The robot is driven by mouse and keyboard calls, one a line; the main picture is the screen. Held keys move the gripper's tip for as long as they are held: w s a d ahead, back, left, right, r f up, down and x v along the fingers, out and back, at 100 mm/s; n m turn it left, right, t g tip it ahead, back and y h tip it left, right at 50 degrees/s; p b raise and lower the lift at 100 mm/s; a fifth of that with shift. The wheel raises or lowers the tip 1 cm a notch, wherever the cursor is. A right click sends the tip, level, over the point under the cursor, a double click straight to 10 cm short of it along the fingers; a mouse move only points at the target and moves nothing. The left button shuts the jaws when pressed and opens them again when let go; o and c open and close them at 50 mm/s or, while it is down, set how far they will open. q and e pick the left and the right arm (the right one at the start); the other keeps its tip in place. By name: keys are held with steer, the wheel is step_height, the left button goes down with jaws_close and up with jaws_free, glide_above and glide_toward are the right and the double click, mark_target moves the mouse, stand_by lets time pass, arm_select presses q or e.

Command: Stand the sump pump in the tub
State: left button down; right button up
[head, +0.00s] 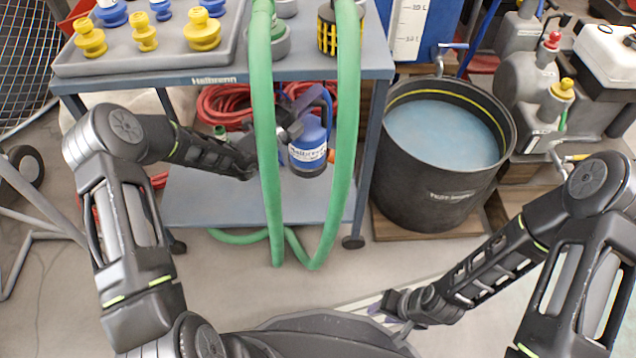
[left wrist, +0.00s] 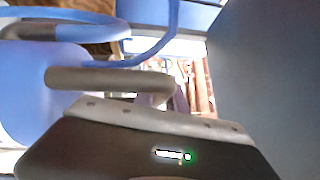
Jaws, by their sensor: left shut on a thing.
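The sump pump (head: 308,152) is a blue cylinder with a white label and a dark base. It is upright over the cart's lower shelf; I cannot tell whether its base touches the shelf. My left gripper (head: 296,128) is shut on its upper part, partly hidden behind a green hose. The pump's blue body (left wrist: 30,90) fills the left side of the left wrist view. The tub (head: 440,197) is round and black, holds bluish water and stands to the right of the cart. My right gripper (head: 396,306) is low in front of the tub, apart from everything; its jaw opening is unclear.
The cart's lower shelf (head: 215,195) lies under a top shelf (head: 190,82) bearing blue and yellow fittings. A green hose (head: 346,110) hangs down in loops in front of the pump. A cart leg (head: 374,150) stands between pump and tub. Red hose (head: 225,105) lies behind.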

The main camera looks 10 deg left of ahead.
mark_target(314, 123)
arm_select(q)
steer(key=shift+w+d+r, duration=0.1)
steer(key=shift+w+r, duration=0.15)
steer(key=shift+w, duration=0.05)
steer(key=shift+f, duration=0.1)
step_height(314, 123, down, 8)
steer(key=b, duration=0.3)
steer(key=shift+b, duration=0.3)
steer(key=shift+f, duration=0.7)
steer(key=shift+f+b, duration=0.15)
steer(key=shift+b, duration=0.15)
steer(key=c, duration=1.8)
jaws_free()
steer(key=shift+s+f, duration=0.1)
steer(key=shift+f, duration=0.15)
steer(key=o, duration=0.4)
steer(key=shift+o, duration=0.2)
